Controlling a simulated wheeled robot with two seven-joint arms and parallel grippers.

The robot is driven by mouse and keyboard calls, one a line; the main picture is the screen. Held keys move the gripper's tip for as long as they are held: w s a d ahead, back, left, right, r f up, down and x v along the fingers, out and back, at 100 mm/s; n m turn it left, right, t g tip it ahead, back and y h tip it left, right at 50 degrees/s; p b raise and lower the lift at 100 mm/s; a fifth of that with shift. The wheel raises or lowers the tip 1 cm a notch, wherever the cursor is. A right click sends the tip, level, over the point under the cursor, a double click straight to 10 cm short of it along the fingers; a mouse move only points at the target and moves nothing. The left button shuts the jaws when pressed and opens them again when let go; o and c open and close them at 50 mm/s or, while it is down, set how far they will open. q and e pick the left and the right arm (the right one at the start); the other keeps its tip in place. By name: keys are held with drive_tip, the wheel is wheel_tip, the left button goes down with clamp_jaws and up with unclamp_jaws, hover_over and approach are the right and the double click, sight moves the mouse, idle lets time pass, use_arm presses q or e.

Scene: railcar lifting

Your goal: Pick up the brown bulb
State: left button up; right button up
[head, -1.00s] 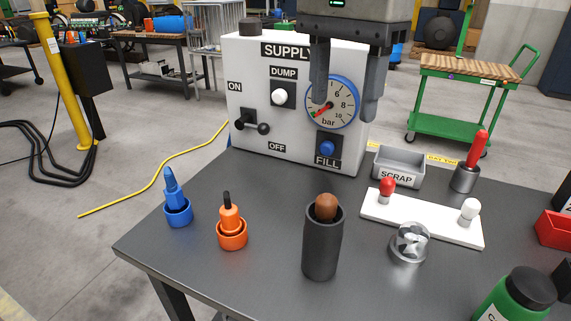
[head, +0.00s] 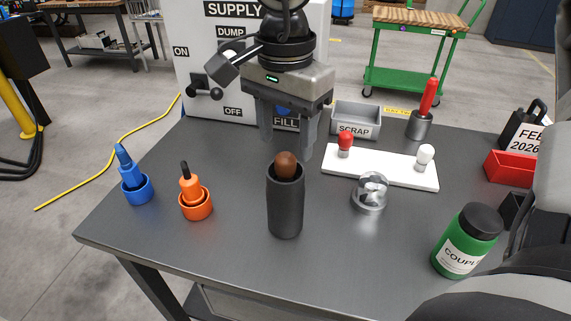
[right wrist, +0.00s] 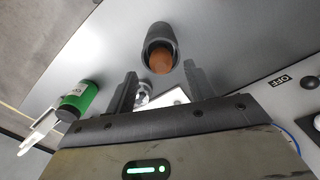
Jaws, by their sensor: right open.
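The brown bulb (head: 287,163) sits in the top of a dark upright cylinder (head: 285,207) on the table, its rounded top showing above the rim. In the right wrist view the brown bulb (right wrist: 160,61) shows in the mouth of the dark cylinder (right wrist: 160,36), beyond the fingertips and roughly between them. My right gripper (head: 290,150) is open and empty, fingers pointing down, just behind and above the bulb. It also shows in the right wrist view (right wrist: 158,82), its two fingers wide apart. My left gripper is not in view.
A white board (head: 385,173) with a red and a white knob lies to the right, near a clear dome (head: 370,192). A green bottle (head: 467,240) stands front right. Blue (head: 136,188) and orange (head: 196,204) holders stand left. The supply box (head: 215,70) rises behind.

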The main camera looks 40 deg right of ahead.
sight(285, 171)
drive_tip(key=shift+f, duration=1.35)
drive_tip(key=c, duration=1)
drive_tip(key=shift+c, duration=0.2)
